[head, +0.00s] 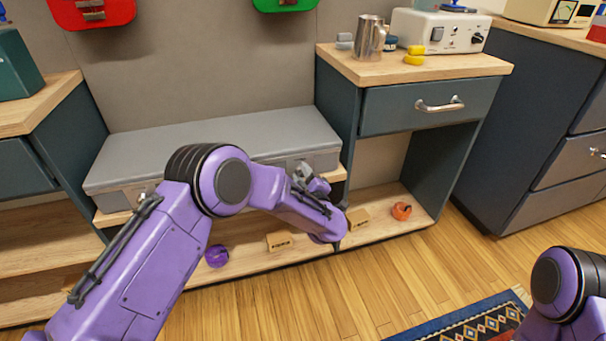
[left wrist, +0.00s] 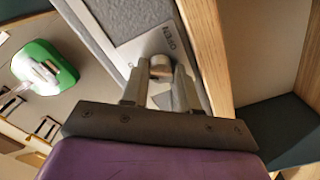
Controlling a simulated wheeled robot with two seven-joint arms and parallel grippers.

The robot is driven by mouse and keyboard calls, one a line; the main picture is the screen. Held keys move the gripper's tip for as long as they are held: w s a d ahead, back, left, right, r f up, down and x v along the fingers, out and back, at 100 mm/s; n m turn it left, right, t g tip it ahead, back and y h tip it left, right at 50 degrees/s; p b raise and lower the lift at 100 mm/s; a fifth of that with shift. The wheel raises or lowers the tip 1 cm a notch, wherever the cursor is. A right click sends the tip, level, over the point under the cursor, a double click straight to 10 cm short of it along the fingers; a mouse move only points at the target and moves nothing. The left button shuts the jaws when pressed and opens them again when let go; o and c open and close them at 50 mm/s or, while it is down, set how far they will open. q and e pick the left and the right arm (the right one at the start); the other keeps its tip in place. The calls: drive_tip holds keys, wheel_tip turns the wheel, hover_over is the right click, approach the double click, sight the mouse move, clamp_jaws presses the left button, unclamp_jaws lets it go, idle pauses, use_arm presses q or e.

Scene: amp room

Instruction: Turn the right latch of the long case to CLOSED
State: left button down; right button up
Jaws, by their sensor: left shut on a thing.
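The long grey case (head: 215,150) lies on the low bench between two cabinets in the head view. My left gripper (head: 304,170) is at the right part of its front face. In the left wrist view the left gripper (left wrist: 160,85) has its two fingers on either side of a small round metal latch knob (left wrist: 160,66), shut on it. A pale plate with the word OPEN (left wrist: 169,40) shows beside the knob on the case (left wrist: 107,20). The latch's exact angle is hard to tell, as the fingers partly cover it. My right gripper is out of view.
Small cardboard boxes (head: 281,241), a purple roll (head: 217,256) and an orange item (head: 401,211) lie on the lower shelf. The wooden floor in front is mostly clear.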

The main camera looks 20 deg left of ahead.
use_arm(q)
drive_tip(key=n, duration=0.3)
drive_tip(key=shift+f+n, duration=0.1)
drive_tip(key=shift+n, duration=0.2)
drive_tip(key=shift+n+b, duration=0.35)
drive_tip(key=shift+n, duration=1.35)
drive_tip(key=c, duration=0.8)
unclamp_jaws()
drive_tip(key=shift+c, duration=0.2)
drive_tip(key=p+v, duration=0.2)
drive_tip(key=v, duration=0.8)
drive_tip(key=shift+s+d, duration=0.2)
drive_tip(key=shift+s, duration=0.05)
